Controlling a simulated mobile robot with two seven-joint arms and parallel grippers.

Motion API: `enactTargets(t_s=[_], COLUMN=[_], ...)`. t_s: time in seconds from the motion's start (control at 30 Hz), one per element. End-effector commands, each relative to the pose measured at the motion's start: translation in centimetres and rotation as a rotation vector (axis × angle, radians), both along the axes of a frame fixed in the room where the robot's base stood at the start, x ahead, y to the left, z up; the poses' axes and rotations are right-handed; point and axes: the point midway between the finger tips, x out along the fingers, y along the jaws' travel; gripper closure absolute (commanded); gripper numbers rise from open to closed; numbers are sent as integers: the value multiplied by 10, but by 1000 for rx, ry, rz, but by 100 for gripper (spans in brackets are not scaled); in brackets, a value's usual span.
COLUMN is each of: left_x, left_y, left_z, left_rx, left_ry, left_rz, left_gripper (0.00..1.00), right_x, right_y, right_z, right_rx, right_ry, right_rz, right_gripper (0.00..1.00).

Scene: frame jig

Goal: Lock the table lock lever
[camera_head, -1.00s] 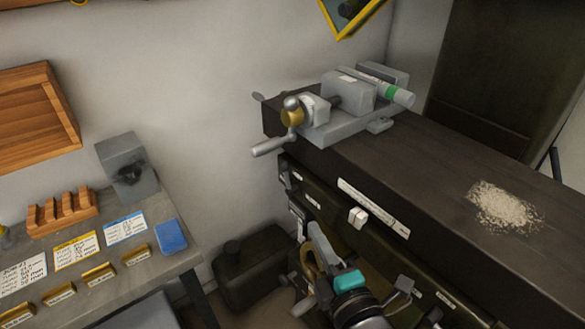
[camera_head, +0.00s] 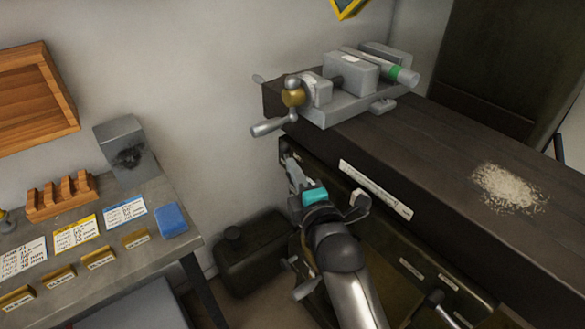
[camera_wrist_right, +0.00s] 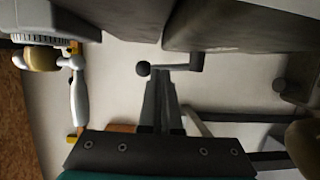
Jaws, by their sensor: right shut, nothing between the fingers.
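A lever with a dark ball knob (camera_wrist_right: 143,69) and a grey arm shows in the right wrist view, just past my fingertips, beside a large grey block. I take it to be the table lock lever; I cannot make it out in the head view. My right gripper (camera_head: 291,162) is shut and empty, low in front of the dark cabinet's left end. In the right wrist view its fingers (camera_wrist_right: 158,76) reach the lever, the knob lying left of the tips. I cannot tell whether they touch. My left gripper is not in view.
Pale shavings (camera_head: 508,188) lie there. A dark canister (camera_head: 250,260) stands below. A side table (camera_head: 95,240) is at left.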

Motion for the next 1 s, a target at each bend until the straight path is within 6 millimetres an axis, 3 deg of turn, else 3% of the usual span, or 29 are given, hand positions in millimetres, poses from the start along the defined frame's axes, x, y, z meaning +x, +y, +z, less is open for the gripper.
enactTargets(t_s=[0.2,0.57,1.0], left_x=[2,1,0], left_y=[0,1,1], left_z=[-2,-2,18], left_rx=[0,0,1], left_ry=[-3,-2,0], left_rz=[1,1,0], left_gripper=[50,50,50], right_x=[11,12,10], right_y=[3,3,4], right_z=[-1,0,2], right_rx=[0,0,-30], right_ry=[0,1,41], right_rz=[-1,-1,0], right_gripper=[100,100,100])
